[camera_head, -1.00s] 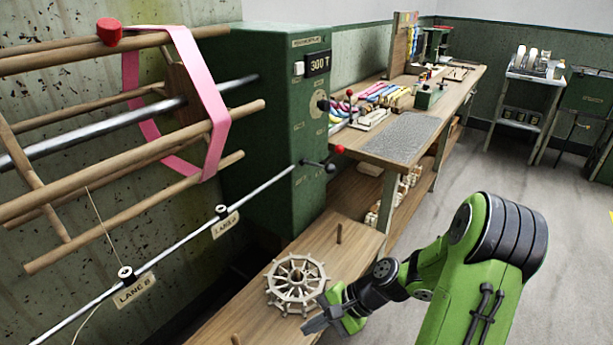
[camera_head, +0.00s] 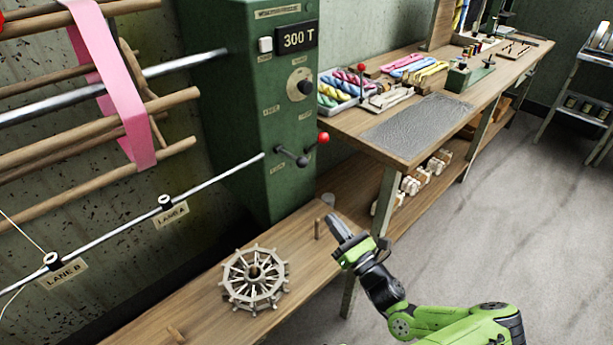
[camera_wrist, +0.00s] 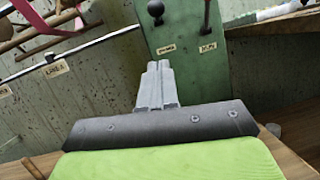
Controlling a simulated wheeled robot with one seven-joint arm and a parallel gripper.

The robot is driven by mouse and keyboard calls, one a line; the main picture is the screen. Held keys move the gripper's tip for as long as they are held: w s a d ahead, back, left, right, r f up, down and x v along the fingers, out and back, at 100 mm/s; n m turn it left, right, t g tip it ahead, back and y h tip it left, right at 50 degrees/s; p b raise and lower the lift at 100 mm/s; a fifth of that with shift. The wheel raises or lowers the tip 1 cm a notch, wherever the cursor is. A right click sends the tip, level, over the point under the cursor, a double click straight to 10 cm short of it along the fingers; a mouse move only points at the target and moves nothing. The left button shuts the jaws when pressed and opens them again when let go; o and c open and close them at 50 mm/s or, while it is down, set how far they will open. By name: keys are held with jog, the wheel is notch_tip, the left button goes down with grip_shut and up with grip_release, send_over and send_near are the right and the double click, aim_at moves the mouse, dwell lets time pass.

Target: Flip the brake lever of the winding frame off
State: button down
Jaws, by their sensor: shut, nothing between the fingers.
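The winding frame's green cabinet (camera_head: 240,125) stands at the left-centre in the head view. Low on its front is a short lever with a red ball (camera_head: 323,138), close to a dark arm with a black end (camera_head: 303,160). In the wrist view a black knob (camera_wrist: 156,10) and a thin dark lever (camera_wrist: 207,15) show on the green panel (camera_wrist: 183,70); the lever's top is cut off. My gripper (camera_head: 337,228) is shut and empty, below and right of the lever in the head view, apart from it. Its fingers (camera_wrist: 157,68) point toward the panel.
A workbench (camera_head: 400,148) with coloured skeins stands to the right. Pink ribbon (camera_head: 112,85) hangs on the reel's wooden bars.

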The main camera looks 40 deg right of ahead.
jog(key=s+r+b+x, duration=0.1)
jog(key=r+x, duration=0.1)
jog(key=x, duration=1.1)
jog(key=shift+r+b, duration=0.25)
jog(key=shift+b, duration=0.15)
jog(key=shift+d+r+p, duration=0.15)
jog(key=shift+p, duration=0.15)
